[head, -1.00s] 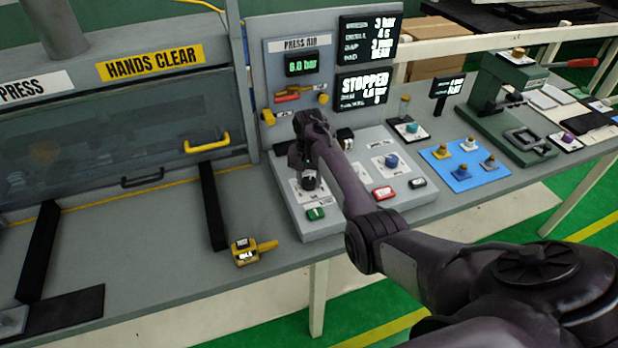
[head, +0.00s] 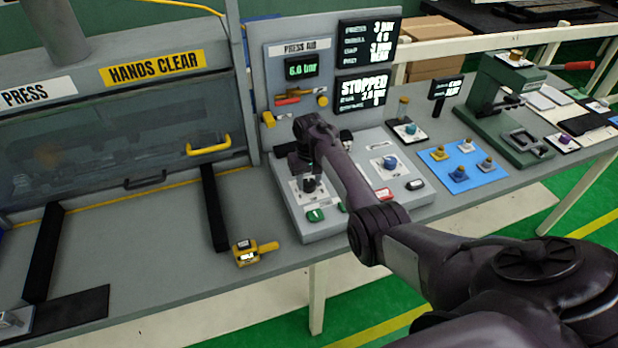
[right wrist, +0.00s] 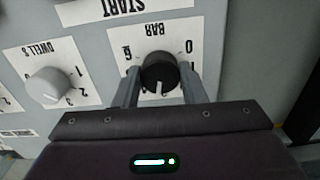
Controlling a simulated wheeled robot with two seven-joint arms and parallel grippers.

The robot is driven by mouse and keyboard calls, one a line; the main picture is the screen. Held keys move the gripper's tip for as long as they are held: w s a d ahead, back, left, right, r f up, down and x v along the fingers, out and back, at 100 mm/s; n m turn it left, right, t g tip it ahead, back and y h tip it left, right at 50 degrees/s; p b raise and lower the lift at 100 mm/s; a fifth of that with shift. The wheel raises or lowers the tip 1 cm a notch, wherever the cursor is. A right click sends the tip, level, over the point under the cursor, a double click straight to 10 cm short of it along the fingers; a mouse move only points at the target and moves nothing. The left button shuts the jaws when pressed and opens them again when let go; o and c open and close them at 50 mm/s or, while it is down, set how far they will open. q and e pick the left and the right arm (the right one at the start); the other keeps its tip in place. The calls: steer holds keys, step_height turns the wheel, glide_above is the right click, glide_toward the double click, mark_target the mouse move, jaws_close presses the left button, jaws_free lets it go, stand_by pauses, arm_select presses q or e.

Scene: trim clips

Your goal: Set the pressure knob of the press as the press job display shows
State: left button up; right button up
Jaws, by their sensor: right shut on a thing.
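The black pressure knob (right wrist: 158,70) sits on a white BAR label with 0 and 6 readable in the right wrist view. Its white pointer mark faces the bottom of that picture. My right gripper (right wrist: 162,86) is shut on it, one finger on each side. In the head view my right gripper (head: 308,176) stands over the knob at the left of the grey control panel (head: 340,226). The job display (head: 370,42) shows 3 bar on its top line. The status display (head: 361,88) below reads STOPPED, with a small, blurred bar value. My left gripper is out of view.
A grey DWELL knob (right wrist: 48,86) is beside the BAR knob. A green button (head: 315,215) and a red button (head: 383,194) sit near the panel's front. A yellow handheld device (head: 246,253) lies left of the panel. My right arm covers part of the panel.

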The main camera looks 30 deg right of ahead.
mark_target(309, 182)
steer(key=shift+r+n+p, duration=0.1)
steer(key=shift+n+p, duration=0.2)
steer(key=shift+n, duration=0.9)
steer(key=o, duration=1)
steer(key=shift+r+p, duration=0.25)
steer(key=shift+p, duration=0.1)
step_height(309, 182, up, 2)
steer(key=shift+r+p, duration=0.1)
steer(key=shift+p, duration=0.95)
steer(key=shift+r, duration=2.5)
